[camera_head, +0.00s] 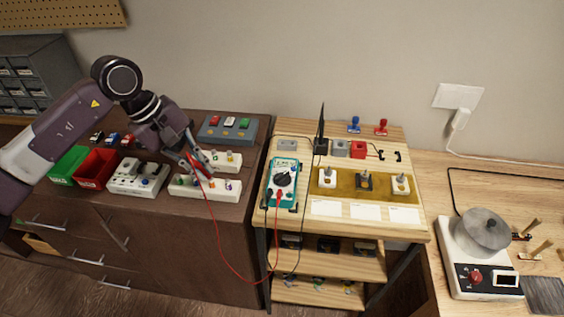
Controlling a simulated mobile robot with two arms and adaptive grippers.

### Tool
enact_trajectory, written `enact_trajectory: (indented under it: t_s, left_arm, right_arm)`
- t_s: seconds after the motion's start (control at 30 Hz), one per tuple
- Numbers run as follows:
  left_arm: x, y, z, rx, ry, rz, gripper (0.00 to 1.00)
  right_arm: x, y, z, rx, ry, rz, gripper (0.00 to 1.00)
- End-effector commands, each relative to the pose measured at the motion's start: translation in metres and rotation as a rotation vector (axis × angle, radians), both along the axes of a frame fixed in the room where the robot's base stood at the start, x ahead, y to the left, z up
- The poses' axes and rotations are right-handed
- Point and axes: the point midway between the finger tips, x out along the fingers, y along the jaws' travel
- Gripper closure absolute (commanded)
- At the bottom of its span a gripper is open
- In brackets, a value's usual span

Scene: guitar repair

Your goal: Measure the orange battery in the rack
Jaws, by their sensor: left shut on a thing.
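My left gripper (200,164) reaches in from the left and is shut on the red probe, whose body is mostly hidden by the fingers. It is just above a long white rack (222,195) with several small coloured pieces on top. The orange battery cannot be told apart for certain; the pieces are tiny and the gripper covers some. Whether the probe touches anything cannot be told. A red lead (217,240) hangs from the gripper to the teal multimeter (272,183) on the wooden bench. My right gripper is not in view.
Behind the rack are another white block (235,166) and a grey box (208,135) with coloured buttons. Green (68,166) and red (92,173) bins stand left. A wooden bench (345,222) stands right, holding switches. The red lead loops low before the cabinet.

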Motion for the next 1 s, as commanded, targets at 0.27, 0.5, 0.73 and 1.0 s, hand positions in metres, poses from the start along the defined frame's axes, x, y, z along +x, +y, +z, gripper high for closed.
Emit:
enact_trajectory:
  t_s: [0.27,0.5,0.73,1.0]
  left_arm:
    - [0.000,0.000,0.000,0.001,0.001,0.000,1.00]
    - [0.000,0.000,0.000,0.001,0.001,0.000,1.00]
    - [0.000,0.000,0.012,0.001,-0.001,0.000,1.00]
    - [0.000,0.000,0.037,0.000,0.000,0.000,1.00]
  right_arm:
    - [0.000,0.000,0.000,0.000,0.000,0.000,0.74]
    - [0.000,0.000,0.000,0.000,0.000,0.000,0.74]
    - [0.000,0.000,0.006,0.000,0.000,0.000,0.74]
    - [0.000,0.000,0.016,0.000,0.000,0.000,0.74]
